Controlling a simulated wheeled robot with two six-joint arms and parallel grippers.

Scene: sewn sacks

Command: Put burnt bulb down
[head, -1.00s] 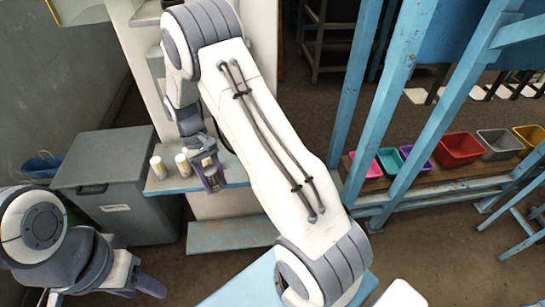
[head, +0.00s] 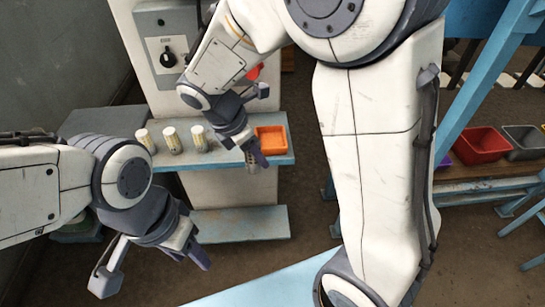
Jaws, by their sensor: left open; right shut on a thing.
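My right gripper (head: 252,160) is at the blue shelf (head: 225,160), just left of the small orange tray (head: 271,138). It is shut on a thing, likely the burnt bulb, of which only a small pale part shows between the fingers. I cannot tell whether that thing touches the shelf or the tray. My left gripper (head: 152,268) is open and empty at the lower left, well in front of the shelf.
Several pale cylinders with yellowish markings, one of them (head: 172,139), stand on the shelf to the left. A grey box with a black knob (head: 168,55) is on the post behind. Red (head: 480,146) and grey bins stand on a bench at the right.

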